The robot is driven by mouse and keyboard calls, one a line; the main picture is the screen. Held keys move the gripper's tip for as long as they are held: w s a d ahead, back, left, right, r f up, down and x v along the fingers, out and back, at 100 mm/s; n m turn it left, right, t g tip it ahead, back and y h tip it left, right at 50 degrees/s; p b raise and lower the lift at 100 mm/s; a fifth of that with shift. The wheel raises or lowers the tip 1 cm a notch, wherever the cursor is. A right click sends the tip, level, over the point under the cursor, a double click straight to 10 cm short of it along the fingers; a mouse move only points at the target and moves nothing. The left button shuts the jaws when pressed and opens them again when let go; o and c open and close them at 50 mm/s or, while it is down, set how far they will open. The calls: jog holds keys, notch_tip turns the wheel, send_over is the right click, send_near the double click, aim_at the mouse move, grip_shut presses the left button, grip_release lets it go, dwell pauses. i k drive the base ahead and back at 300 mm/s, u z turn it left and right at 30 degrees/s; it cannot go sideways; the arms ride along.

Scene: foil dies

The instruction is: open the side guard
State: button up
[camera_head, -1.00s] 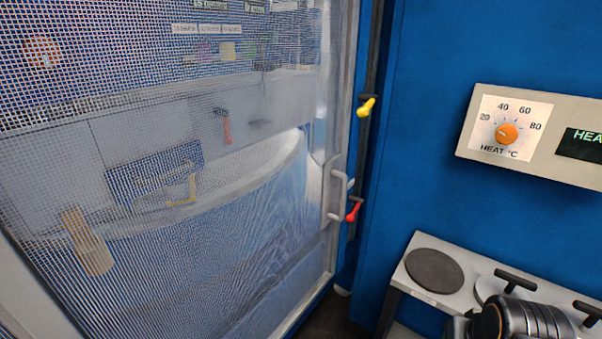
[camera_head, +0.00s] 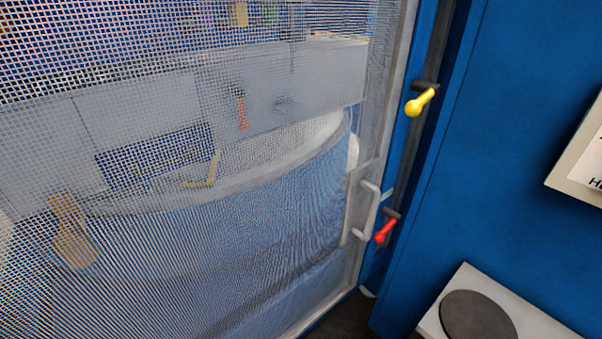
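The side guard (camera_head: 200,235) is a mesh panel in a grey frame, filling the left and middle of the head view. It appears closed against the blue machine frame. A grey bar handle (camera_head: 372,210) stands on its right edge. Just right of the handle is a red-knobbed lever (camera_head: 384,231), tilted down to the left. Higher up on the dark post is a yellow-knobbed lever (camera_head: 419,103), also tilted down to the left. My gripper is not in view.
Behind the mesh are a large pale curved drum and grey panels. A blue wall (camera_head: 500,130) stands at the right, with part of a beige control panel (camera_head: 575,165). A pale shelf with a dark round disc (camera_head: 478,316) juts out at lower right.

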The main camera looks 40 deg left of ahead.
aim_at(362, 197)
jog(key=i, duration=0.1)
jog(key=u, duration=2.25)
jog(key=i, duration=0.5)
jog(key=u, duration=0.15)
jog(key=k, duration=0.5)
jog(key=z, duration=2.25)
jog(key=k, duration=0.9)
jog(key=u, duration=1.15)
jog(key=i, duration=0.55)
